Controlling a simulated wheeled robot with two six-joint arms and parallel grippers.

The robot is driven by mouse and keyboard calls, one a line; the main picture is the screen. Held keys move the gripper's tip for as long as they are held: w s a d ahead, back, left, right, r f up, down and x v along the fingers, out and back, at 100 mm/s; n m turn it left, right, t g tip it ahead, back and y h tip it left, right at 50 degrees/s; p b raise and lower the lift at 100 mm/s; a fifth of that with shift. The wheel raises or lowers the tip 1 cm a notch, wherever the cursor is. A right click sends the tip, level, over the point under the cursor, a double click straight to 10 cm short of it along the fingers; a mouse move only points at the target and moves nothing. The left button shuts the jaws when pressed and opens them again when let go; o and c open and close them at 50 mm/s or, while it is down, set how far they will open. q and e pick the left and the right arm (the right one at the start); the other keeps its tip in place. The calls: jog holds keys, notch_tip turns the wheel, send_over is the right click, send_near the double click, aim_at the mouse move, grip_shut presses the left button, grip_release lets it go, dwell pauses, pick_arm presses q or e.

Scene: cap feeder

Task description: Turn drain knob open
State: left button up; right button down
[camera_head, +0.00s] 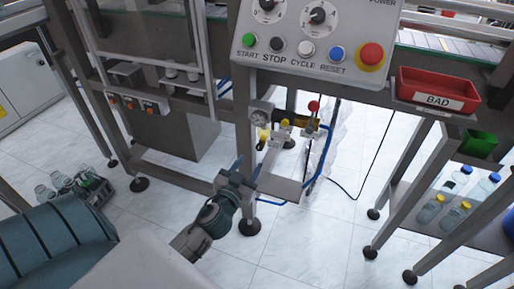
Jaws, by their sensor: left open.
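My left gripper (237,172) is open and empty. It is in front of and below the small air unit under the control panel. The unit has a round pressure gauge (260,118), small yellow parts (285,123) along a bracket and a red ball-topped lever (313,106). A yellow piece (263,135) hangs below the gauge. I cannot tell which of these parts is the drain knob, or how it is turned. The gripper looks apart from all of them. My right gripper is not in view.
The control panel (290,72) with several buttons overhangs the unit. Metal frame legs stand close by, and blue tubing (325,150) loops at the right. A red BAD bin (437,90) and a green bin (478,144) are at the right. A crate of bottles (95,195) is at the left.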

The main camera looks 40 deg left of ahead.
aim_at(258, 149)
pick_arm(q)
jog(key=shift+w+a+r, duration=0.15)
jog(key=shift+w, duration=0.4)
jog(key=shift+w+a+r, duration=0.1)
jog(key=shift+w, duration=0.4)
jog(key=shift+w+a+f+p, duration=0.1)
jog(key=shift+w+a+p, duration=0.05)
jog(key=shift+w, duration=0.65)
jog(key=shift+w+a+f+p, duration=0.1)
jog(key=shift+w+a+p, duration=0.1)
jog(key=shift+w, duration=0.65)
jog(key=shift+w+a+p, duration=0.1)
jog(key=shift+w+p, duration=0.05)
jog(key=shift+w, duration=0.65)
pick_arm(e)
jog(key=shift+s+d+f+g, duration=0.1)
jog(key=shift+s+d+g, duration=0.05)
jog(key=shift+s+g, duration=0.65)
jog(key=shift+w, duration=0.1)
pick_arm(q)
grip_shut()
